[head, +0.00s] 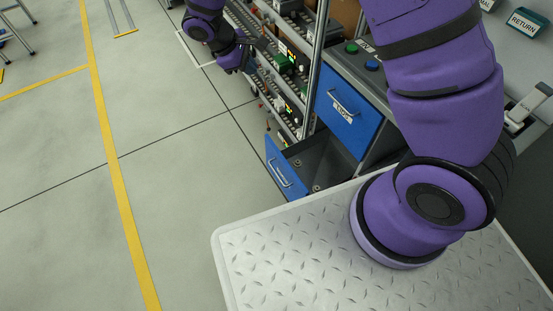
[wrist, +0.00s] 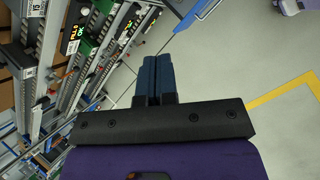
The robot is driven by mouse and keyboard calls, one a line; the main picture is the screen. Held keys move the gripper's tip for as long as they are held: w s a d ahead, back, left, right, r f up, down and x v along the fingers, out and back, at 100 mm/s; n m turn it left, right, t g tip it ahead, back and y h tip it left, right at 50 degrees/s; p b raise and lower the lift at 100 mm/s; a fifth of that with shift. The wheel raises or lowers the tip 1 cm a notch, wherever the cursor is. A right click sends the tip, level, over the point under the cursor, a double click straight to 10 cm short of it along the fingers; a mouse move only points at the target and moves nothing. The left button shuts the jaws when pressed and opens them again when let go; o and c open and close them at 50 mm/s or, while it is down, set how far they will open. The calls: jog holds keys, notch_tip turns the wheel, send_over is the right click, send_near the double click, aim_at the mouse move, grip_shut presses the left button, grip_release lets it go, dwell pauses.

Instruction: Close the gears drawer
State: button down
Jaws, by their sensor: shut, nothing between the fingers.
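The lower drawer stands pulled out of the grey cabinet, its blue front (head: 285,170) with a pale handle facing lower left in the head view. Its grey inside shows a few small round parts. I cannot read a label on it, so I cannot confirm that it is the gears drawer. My gripper (head: 243,60) is beyond the drawer, apart from it, beside the shelving. In the wrist view its two dark fingers (wrist: 153,72) are together with nothing between them. A blue edge (wrist: 194,20) shows ahead of them; I cannot tell whether it is the drawer.
Above the open drawer is a shut blue drawer (head: 347,110) with a white label. Shelving (head: 277,75) with bins and green lights stands close beside my gripper. My diamond-plate deck fills the front. Open floor (head: 165,150) with yellow lines lies left.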

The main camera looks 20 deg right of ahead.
jog(key=s+a+f+n+h, duration=0.1)
jog(key=a+f+n, duration=0.15)
jog(key=f, duration=0.75)
jog(key=s+a+f+n+h, duration=0.1)
jog(key=a+f+n, duration=0.15)
jog(key=f, duration=0.75)
jog(key=n+t+h, duration=0.1)
jog(key=n, duration=0.3)
send_near(282, 161)
notch_tip(282, 161, down, 5)
jog(key=d, duration=0.3)
jog(key=shift+w, duration=0.1)
jog(key=shift+w+d, duration=0.15)
jog(key=shift+d, duration=0.7)
jog(key=shift+d, duration=0.1)
jog(key=w+d, duration=0.2)
jog(key=d, duration=0.8)
jog(key=w+d, duration=0.1)
jog(key=d, duration=1)
jog(key=shift+w+d, duration=0.2)
jog(key=shift+w, duration=0.15)
jog(key=shift+a, duration=0.15)
